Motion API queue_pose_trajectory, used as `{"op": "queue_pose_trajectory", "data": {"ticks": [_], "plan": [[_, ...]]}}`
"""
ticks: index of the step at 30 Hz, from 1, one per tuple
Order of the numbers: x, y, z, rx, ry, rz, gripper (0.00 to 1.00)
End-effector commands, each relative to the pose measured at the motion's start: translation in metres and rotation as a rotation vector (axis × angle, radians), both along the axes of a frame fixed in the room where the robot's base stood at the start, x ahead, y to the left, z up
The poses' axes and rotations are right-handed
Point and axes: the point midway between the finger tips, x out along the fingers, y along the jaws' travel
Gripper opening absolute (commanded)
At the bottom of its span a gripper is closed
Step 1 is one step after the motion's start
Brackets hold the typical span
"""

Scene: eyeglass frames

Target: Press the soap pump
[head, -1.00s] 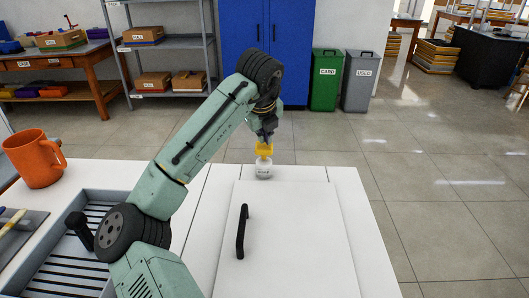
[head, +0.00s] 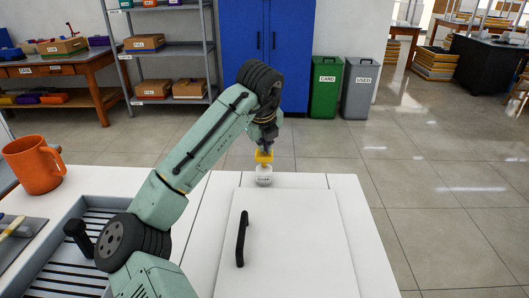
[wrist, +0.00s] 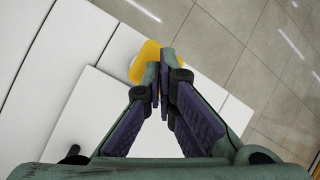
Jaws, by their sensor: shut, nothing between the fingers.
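The soap pump is a small white bottle (head: 264,180) with a dark label and a yellow pump head (head: 264,157). It stands upright near the far edge of the white counter. My gripper (head: 267,147) points down just above the yellow head, with its fingertips at or very near its top. In the wrist view the yellow head (wrist: 145,62) shows beside and partly behind the shut, empty fingertips (wrist: 162,72). The bottle is hidden there. I cannot tell whether the fingers touch the head or whether it is pressed down.
A raised white panel (head: 295,240) with a black handle (head: 242,238) lies in front of the pump. An orange mug (head: 35,165) and a grey slatted tray (head: 60,262) are at the left. Floor lies beyond the counter's far and right edges.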

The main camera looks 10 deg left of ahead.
Motion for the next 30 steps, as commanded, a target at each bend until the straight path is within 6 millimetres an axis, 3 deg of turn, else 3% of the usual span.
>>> {"op": "queue_pose_trajectory", "data": {"ticks": [30], "plan": [[0.0001,0.0,-0.0066,0.0,0.0,0.0,0.0]]}}
